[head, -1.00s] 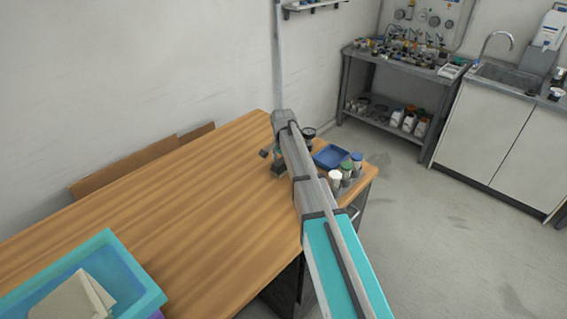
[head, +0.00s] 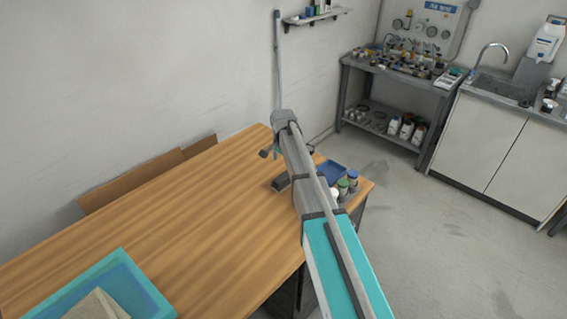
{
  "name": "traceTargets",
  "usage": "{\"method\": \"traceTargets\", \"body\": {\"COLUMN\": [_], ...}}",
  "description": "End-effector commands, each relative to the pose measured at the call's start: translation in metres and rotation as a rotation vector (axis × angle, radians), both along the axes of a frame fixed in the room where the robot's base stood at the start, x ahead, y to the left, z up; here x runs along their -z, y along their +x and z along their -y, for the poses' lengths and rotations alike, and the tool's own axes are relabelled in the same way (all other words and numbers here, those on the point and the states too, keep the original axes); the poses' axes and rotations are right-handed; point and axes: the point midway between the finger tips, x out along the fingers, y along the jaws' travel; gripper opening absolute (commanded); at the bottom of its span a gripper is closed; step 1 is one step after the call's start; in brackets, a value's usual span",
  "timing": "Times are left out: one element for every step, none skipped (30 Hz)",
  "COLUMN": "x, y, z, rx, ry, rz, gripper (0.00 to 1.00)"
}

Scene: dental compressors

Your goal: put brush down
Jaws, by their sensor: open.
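A small dark block, likely the brush (head: 280,184), lies on the wooden table (head: 190,215) near its far right end. It is too small for me to make out bristles. My gripper (head: 269,154) is open at the end of my outstretched arm. It shows just above and left of the brush in the picture, with a gap between them. My wrist and arm hide part of the gripper and the table area to the right of the brush.
A blue tray (head: 331,172) and several capped bottles (head: 346,185) stand at the table's right end, close to my arm. A turquoise bin (head: 140,282) is at the near left. The middle of the table is clear. A shelf unit (head: 385,125) and sink (head: 497,92) stand beyond.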

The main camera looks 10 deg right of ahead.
Motion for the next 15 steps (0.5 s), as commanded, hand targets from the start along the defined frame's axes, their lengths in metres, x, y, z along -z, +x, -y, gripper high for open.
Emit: {"method": "traceTargets", "body": {"x": [-0.0072, -0.0088, -0.0108, -0.0120, -0.0131, -0.0143, -0.0150, -0.0156, -0.0161, -0.0164, -0.0165, -0.0166, -0.0166, -0.0165, -0.0164], "y": [0.0000, 0.0000, 0.0000, 0.0000, 0.0000, 0.0000, -0.0001, -0.0001, -0.0001, 0.0000, 0.0000, 0.0000, 0.0000, 0.0000, -0.0001], "z": [-0.0001, -0.0001, -0.0001, -0.0001, -0.0001, -0.0001, -0.0002, -0.0002, -0.0002, -0.0003, -0.0003, -0.0003, -0.0003, -0.0003, -0.0004], "rx": [0.000, 0.000, 0.000, 0.000, 0.000, 0.000, 0.000, 0.000, 0.000, 0.000, 0.000, 0.000, 0.000, 0.000, 0.000], "ry": [0.000, 0.000, 0.000, 0.000, 0.000, 0.000, 0.000, 0.000, 0.000, 0.000, 0.000, 0.000, 0.000, 0.000, 0.000], "rz": [0.000, 0.000, 0.000, 0.000, 0.000, 0.000, 0.000, 0.000, 0.000, 0.000, 0.000, 0.000, 0.000, 0.000, 0.000], "gripper": [1.00, 1.00, 1.00, 1.00, 1.00, 1.00, 1.00, 1.00, 1.00, 1.00, 1.00, 1.00, 1.00, 1.00, 1.00]}}
